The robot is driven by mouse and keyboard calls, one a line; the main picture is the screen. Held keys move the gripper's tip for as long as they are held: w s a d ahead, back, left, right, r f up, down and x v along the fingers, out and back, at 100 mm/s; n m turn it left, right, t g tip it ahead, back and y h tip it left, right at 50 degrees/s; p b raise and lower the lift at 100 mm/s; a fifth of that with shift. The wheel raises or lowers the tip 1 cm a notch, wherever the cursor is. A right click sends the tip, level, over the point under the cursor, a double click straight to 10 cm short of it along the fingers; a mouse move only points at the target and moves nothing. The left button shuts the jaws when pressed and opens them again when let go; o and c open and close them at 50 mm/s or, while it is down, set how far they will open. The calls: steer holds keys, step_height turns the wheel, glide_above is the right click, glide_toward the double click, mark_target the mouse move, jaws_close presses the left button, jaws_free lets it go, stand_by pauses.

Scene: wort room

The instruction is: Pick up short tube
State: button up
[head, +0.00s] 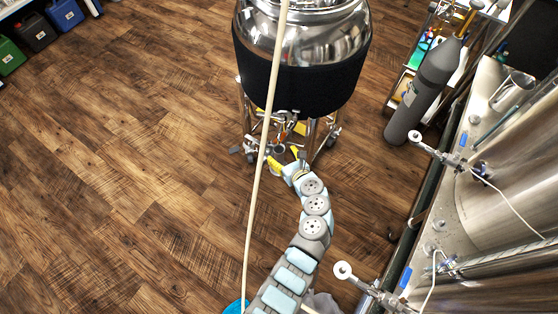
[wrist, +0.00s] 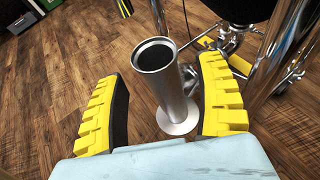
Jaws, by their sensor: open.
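The short tube (wrist: 168,80) is a grey metal pipe with a dark open top and a round flange at its lower end. In the wrist view it lies between the two yellow ribbed fingers of my gripper (wrist: 165,105). The fingers are spread, with a gap on the left side; the right finger is close to the tube, and I cannot tell whether it touches. In the head view my gripper (head: 285,159) is by the legs of the steel tank, and the tube (head: 279,149) shows only as a small grey end there.
A steel tank with a black jacket (head: 300,78) stands on legs just beyond my gripper. A grey gas cylinder (head: 425,90) and large steel vessels (head: 505,200) with valves stand on the right. A pale hose (head: 262,160) crosses the head view.

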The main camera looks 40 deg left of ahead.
steer(key=shift+b+x, duration=0.8)
steer(key=shift+x, duration=0.55)
steer(key=shift+f, duration=0.1)
steer(key=c, duration=1.3)
